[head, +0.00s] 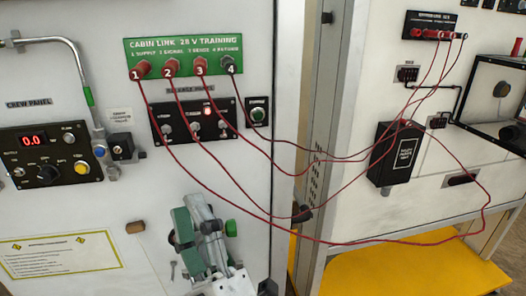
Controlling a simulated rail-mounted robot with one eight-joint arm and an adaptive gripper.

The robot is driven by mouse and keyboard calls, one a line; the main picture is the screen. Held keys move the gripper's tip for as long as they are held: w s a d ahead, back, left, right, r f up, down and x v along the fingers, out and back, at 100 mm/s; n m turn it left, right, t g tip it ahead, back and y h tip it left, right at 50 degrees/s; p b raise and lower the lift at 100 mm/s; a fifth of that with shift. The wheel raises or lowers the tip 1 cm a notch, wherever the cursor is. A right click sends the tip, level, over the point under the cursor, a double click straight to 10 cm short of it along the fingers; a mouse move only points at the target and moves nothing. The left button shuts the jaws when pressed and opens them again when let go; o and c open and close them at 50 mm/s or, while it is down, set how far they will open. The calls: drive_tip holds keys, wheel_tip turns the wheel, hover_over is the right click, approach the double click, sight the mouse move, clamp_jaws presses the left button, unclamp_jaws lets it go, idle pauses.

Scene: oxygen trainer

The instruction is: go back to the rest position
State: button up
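My gripper (205,226), grey with green parts, shows at the bottom middle of the head view. It is in front of the white cabinet wall, below the balance panel. Nothing is visibly held in it. From this angle I cannot tell whether its fingers are apart or together. Part of my arm runs out of the bottom of the picture.
A green cabin link panel (185,55) has four numbered plugs. A black box (396,155) hangs right. The crew panel (48,155) is left. A yellow platform (410,272) lies lower right.

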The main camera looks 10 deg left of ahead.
drive_tip(key=shift+s+d+f, duration=0.25)
drive_tip(key=shift+s+d, duration=0.05)
drive_tip(key=shift+s, duration=0.05)
drive_tip(key=w+d+f+m+g+h, duration=0.1)
drive_tip(key=w+d+f+m+h, duration=0.2)
drive_tip(key=w+d+m+h, duration=0.7)
drive_tip(key=w+d+f+m+h, duration=0.4)
drive_tip(key=w+d+h, duration=0.4)
drive_tip(key=d, duration=0.5)
drive_tip(key=s+d+f+m+g+h, duration=0.1)
drive_tip(key=d+f+m+g, duration=0.15)
drive_tip(key=d, duration=0.25)
drive_tip(key=s+d+f+m+g+h, duration=0.1)
drive_tip(key=d+f+g+h, duration=0.15)
drive_tip(key=d, duration=0.25)
drive_tip(key=s+d+f+m+g+y, duration=0.2)
drive_tip(key=s+g+y, duration=0.3)
drive_tip(key=s, duration=0.3)
drive_tip(key=shift+f+m+g, duration=0.5)
drive_tip(key=shift+f+m, duration=0.25)
drive_tip(key=shift+f, duration=0.1)
